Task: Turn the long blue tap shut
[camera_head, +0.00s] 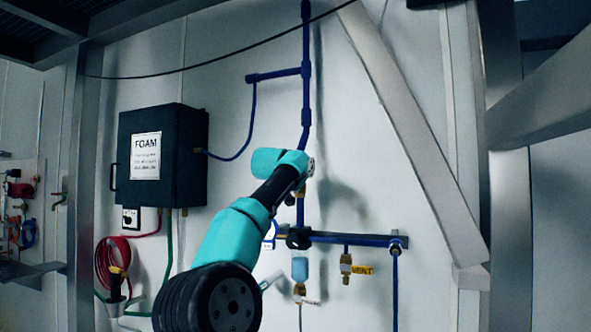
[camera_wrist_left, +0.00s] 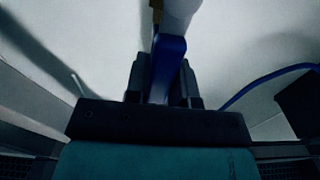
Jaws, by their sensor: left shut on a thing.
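The long blue tap handle (camera_wrist_left: 168,68) stands between the two dark fingers of my left gripper (camera_wrist_left: 165,82) in the left wrist view. The gripper is shut on it. A pale round part (camera_wrist_left: 180,10) and a bit of brass (camera_wrist_left: 155,12) show at the handle's far end. In the head view my left arm reaches up to the blue pipework (camera_head: 306,95) on the wall. Its wrist covers the pipe there, and the fingers and the held handle cannot be made out. My right gripper is in neither view.
A black FOAM box (camera_head: 160,155) hangs left of the arm, above a red hose coil (camera_head: 110,262). A horizontal blue pipe (camera_head: 365,240) runs right, with a brass valve tagged VENT (camera_head: 346,264). A slanted metal beam (camera_head: 415,130) crosses at right.

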